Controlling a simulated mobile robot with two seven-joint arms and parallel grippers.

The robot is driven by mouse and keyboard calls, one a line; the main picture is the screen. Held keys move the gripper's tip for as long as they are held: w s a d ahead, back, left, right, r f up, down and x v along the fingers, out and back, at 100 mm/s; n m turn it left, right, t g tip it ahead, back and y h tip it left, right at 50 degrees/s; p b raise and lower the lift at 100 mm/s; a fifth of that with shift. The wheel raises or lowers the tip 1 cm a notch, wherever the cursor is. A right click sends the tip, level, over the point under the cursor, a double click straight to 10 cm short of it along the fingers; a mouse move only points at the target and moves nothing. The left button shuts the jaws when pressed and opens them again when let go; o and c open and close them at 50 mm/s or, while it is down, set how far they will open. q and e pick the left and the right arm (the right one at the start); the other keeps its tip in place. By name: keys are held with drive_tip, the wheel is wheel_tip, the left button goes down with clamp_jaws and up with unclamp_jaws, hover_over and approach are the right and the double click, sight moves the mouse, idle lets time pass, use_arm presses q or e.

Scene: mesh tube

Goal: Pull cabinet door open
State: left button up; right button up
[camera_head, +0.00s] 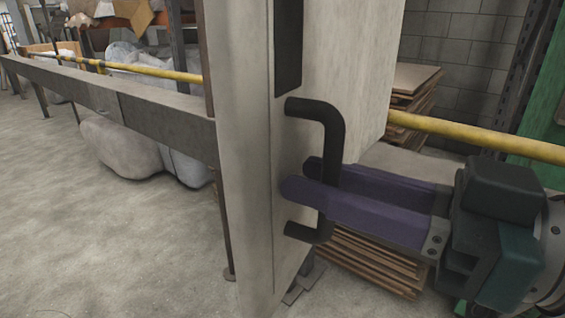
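The pale cabinet door (345,60) stands upright in the middle of the view, with its narrow edge turned toward me. A black C-shaped handle (331,135) is fixed to it. My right gripper (303,179) comes in from the right with purple fingers. One finger passes in front of the handle's upright bar and the other behind it. The fingers are close together around the bar and look shut on it. The front finger hides part of the bar. The fingertips reach close to the door's face. My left gripper is not in view.
A yellow rail (480,135) crosses behind the door. Stacked brown boards (375,262) lie low behind the gripper, with more boards (414,85) further back. A grey beam (110,100) and wrapped bundles (120,150) stand at the left. The concrete floor at front left is clear.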

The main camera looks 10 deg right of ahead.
drive_tip(key=p+v, duration=0.2)
drive_tip(key=v, duration=0.8)
idle(0.4)
